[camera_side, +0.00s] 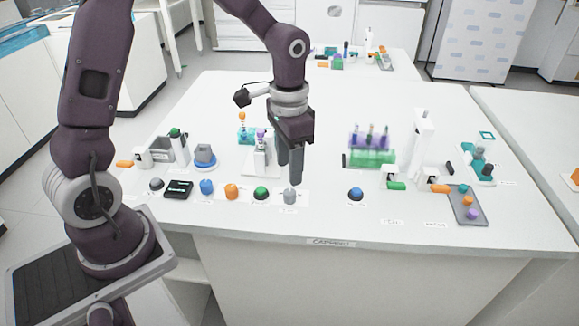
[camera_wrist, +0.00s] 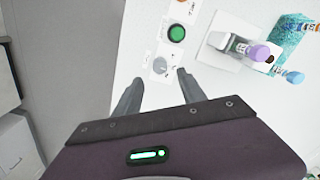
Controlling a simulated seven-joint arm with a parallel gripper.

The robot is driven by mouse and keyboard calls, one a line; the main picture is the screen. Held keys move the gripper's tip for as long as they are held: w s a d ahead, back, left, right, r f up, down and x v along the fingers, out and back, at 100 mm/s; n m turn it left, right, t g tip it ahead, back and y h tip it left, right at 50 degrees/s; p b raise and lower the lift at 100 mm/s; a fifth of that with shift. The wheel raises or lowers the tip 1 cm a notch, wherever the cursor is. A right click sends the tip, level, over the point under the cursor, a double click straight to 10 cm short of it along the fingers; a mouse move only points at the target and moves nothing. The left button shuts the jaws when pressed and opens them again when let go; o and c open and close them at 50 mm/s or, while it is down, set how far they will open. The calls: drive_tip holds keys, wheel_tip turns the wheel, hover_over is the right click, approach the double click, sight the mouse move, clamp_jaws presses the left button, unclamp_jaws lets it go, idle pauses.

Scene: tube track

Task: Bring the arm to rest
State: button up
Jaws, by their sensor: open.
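My gripper (camera_side: 290,166) hangs over the front middle of the white table, pointing down, its two fingers apart with nothing between them. It also shows in the wrist view (camera_wrist: 161,83). A grey knob (camera_side: 290,197) on a white plate lies just below the fingertips, and the grey knob is in the wrist view (camera_wrist: 160,65) just beyond them. I cannot tell whether a small gap or contact lies between the fingers and the knob. A green button (camera_side: 261,193) sits left of the knob; it also shows in the wrist view (camera_wrist: 177,33).
Orange (camera_side: 231,191) and blue (camera_side: 206,187) knobs stand left of the green one. A white stand with a purple-capped tube (camera_side: 261,148) is close behind my gripper. A purple-green tube rack (camera_side: 370,152) and a grey tray (camera_side: 464,206) are to the right. The back of the table is clear.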

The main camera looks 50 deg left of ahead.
drive_tip(key=s+r+n+t, duration=0.1)
drive_tip(key=s+r+t, duration=0.1)
drive_tip(key=s+r, duration=0.5)
drive_tip(key=s+d+r+n+t, duration=0.1)
drive_tip(key=s+r+n+t, duration=0.1)
drive_tip(key=s+r, duration=0.5)
drive_tip(key=s+t, duration=0.1)
drive_tip(key=s, duration=0.4)
drive_tip(key=shift+s+r+t, duration=0.2)
drive_tip(key=shift+r+t, duration=0.1)
